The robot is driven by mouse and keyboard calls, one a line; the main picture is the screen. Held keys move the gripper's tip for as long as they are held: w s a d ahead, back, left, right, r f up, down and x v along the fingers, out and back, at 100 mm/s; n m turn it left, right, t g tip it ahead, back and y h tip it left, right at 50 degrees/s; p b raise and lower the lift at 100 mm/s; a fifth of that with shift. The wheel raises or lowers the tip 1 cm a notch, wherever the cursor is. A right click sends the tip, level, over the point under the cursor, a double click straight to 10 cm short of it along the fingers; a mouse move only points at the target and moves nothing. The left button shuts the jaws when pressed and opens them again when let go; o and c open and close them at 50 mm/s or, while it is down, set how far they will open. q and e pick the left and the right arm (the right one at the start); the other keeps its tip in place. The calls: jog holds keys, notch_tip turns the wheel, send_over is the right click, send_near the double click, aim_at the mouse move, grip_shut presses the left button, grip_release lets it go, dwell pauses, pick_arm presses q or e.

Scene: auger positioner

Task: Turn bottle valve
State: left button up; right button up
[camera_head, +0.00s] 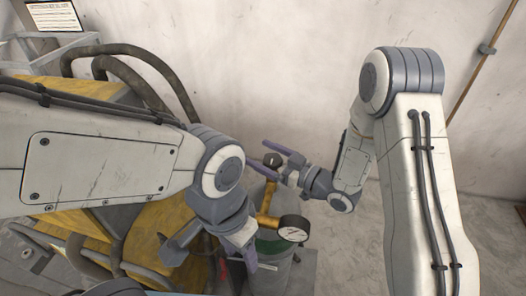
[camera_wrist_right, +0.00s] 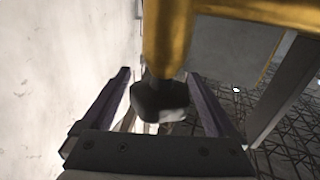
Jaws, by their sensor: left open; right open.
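The dark valve knob (camera_head: 272,160) sits at the end of a brass fitting (camera_head: 267,200) on top of a green gas bottle (camera_head: 272,246). My right gripper (camera_head: 258,155) is open, with its fingers on either side of the knob. In the right wrist view the knob (camera_wrist_right: 160,101) is between the two open fingers, with gaps showing at both sides, and the brass pipe (camera_wrist_right: 168,35) crosses above it. My left gripper (camera_head: 213,252) is open and lower, left of the bottle. I cannot tell whether it touches anything.
A round pressure gauge (camera_head: 294,228) sticks out from the fitting. Yellow machinery (camera_head: 75,90) with thick dark hoses (camera_head: 150,65) fills the left side, partly behind my left arm. A pale wall (camera_head: 270,70) stands behind. Bare floor (camera_head: 345,245) lies right of the bottle.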

jog(key=c, duration=1.4)
jog(key=shift+o, duration=0.2)
